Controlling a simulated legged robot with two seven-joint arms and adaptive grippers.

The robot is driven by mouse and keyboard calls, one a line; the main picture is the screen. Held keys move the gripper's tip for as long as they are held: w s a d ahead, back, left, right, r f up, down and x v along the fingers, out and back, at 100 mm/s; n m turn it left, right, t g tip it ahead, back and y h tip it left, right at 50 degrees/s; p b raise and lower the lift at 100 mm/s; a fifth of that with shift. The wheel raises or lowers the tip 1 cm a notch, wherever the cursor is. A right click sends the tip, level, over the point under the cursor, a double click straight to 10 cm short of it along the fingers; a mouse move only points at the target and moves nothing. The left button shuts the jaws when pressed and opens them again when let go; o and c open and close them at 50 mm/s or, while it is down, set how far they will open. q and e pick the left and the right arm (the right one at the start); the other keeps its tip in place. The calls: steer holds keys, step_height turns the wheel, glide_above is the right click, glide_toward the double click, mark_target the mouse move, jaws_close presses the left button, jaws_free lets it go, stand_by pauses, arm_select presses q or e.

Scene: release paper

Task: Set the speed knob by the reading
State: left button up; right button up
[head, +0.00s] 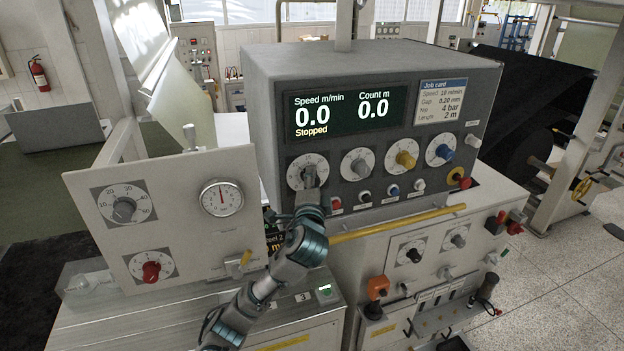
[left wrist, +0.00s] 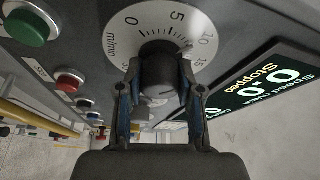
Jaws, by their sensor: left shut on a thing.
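The speed knob (left wrist: 158,72) is dark, on a white dial marked m/min (left wrist: 178,20) with 0, 5, 10 and 15 legible in the left wrist view. In the head view this dial (head: 297,163) is the leftmost in the console row. My left gripper (head: 310,182) is at that dial, its fingers (left wrist: 160,82) shut on both sides of the knob. The knob's pointer is hard to make out. The display (head: 347,111) reads speed 0.0, count 0.0, Stopped. The job card (head: 441,101) lists speed 10 m/min. My right gripper is out of view.
Three more knobs, white (head: 357,166), yellow (head: 405,160) and blue (head: 444,153), sit to the right. A red button (head: 336,203) lies close below the gripped knob. A yellow bar (head: 400,223) runs below the console. A panel with a gauge (head: 222,198) stands left.

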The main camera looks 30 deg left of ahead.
arm_select(q)
steer(key=shift+w+f, duration=0.1)
steer(key=shift+f, duration=0.1)
stand_by(0.3)
steer(key=o, duration=1.1)
steer(key=shift+o, duration=0.4)
steer(key=shift+w+d, duration=0.1)
steer(key=shift+s+d, duration=0.2)
steer(key=shift+s, duration=0.2)
steer(key=v, duration=1.1)
steer(key=shift+a, duration=0.1)
